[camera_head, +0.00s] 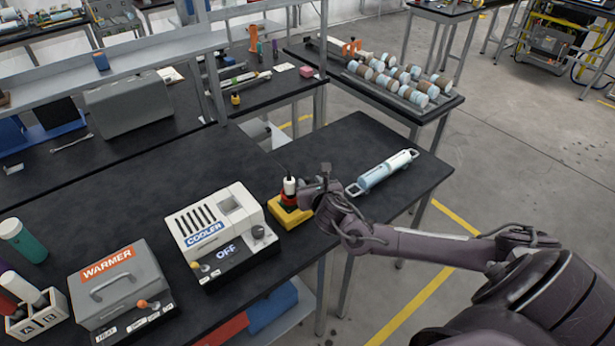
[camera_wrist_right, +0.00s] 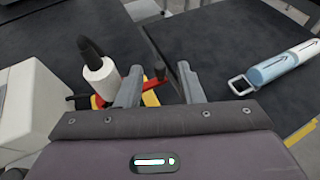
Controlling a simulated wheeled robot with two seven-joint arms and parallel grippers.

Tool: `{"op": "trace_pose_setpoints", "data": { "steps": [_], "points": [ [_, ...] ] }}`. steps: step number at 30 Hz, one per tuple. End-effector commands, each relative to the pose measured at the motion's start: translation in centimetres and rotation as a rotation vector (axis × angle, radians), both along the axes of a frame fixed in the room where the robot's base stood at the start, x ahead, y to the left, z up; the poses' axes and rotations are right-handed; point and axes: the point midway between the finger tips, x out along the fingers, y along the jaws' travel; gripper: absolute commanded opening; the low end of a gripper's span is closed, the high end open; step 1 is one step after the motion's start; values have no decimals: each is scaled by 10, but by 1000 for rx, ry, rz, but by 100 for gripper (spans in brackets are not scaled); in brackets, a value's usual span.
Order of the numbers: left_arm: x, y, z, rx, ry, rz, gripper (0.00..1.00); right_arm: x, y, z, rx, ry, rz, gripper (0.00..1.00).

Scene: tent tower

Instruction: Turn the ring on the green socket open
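A yellow block (camera_head: 292,217) with a red ring (camera_head: 288,200) on top stands at the table's edge right of the cooler. A white cylinder with a black top (camera_head: 290,186) stands upright in it and also shows in the wrist view (camera_wrist_right: 101,82). I see no green on this socket; its far side is hidden. My right gripper (camera_head: 312,190) is just right of it. In the wrist view its two fingers (camera_wrist_right: 159,82) are apart, with a dark-red upright handle (camera_wrist_right: 160,71) showing between them. Whether they touch it I cannot tell. My left gripper is not in view.
The white cooler box (camera_head: 215,220), reading OFF, stands left of the socket. The grey warmer box (camera_head: 118,285) is further left. A pale blue and white tube with end handles (camera_head: 382,172) lies on the right. The black table is bare behind the socket.

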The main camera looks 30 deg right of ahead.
Motion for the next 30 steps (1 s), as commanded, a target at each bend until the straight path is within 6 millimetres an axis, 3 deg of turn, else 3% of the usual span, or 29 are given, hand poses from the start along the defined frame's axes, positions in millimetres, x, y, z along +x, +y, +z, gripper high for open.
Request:
{"op": "trace_pose_setpoints", "data": {
  "steps": [9,20,27,30],
  "points": [
    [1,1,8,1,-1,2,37,31,-9,-13,3,0,0,34],
    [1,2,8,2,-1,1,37,34,-10,-15,4,1,0,34],
    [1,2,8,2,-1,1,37,34,-10,-15,4,1,0,3],
    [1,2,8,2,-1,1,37,34,-10,-15,4,1,0,0]
  ]
}}
